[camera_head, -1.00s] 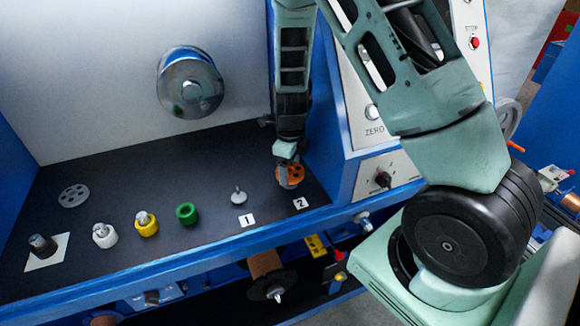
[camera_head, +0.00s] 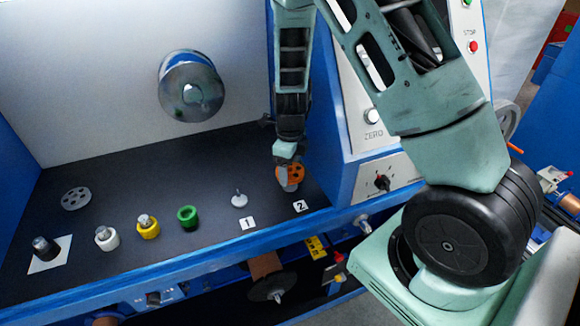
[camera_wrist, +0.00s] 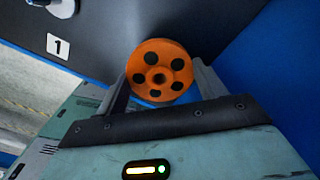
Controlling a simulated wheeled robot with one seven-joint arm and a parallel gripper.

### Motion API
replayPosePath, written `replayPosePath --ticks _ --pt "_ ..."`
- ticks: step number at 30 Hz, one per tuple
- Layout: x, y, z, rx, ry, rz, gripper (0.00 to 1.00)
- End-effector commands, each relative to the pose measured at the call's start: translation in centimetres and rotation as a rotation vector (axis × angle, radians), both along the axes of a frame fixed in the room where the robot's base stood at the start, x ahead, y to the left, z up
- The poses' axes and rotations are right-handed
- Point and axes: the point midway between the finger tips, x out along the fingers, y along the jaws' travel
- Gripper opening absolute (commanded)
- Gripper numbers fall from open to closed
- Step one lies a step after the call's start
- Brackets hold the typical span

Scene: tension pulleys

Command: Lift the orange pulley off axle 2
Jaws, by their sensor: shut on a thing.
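The orange pulley (camera_head: 296,174) is at the right end of the dark bench top, just behind the label 2 (camera_head: 300,206). My gripper (camera_head: 287,163) reaches down from above and is shut on it. In the wrist view the pulley (camera_wrist: 160,71), a disc with several round holes, sits between the two fingers of my gripper (camera_wrist: 162,88). The grey base of axle 2 (camera_head: 290,187) shows just below the pulley. The rest of the axle is hidden, and I cannot tell whether its tip is still inside the pulley.
Empty axle 1 (camera_head: 239,199) stands to the left. Further left are green (camera_head: 187,217), yellow (camera_head: 148,228) and white (camera_head: 106,238) pieces, a black piece (camera_head: 44,248) and a grey disc (camera_head: 76,199). A blue panel housing (camera_head: 337,165) rises close on the right.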

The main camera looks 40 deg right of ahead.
Motion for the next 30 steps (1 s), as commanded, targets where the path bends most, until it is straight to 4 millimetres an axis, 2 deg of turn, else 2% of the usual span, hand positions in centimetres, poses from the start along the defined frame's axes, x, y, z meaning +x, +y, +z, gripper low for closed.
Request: replayPosePath --ticks 13,25,30 --pt "0.0 0.0 2.1 0.0 0.0 0.0 0.43" --pt "0.0 0.0 2.4 0.0 -0.002 0.0 0.43" --pt "0.1 0.0 3.4 0.0 -0.004 0.0 0.43"
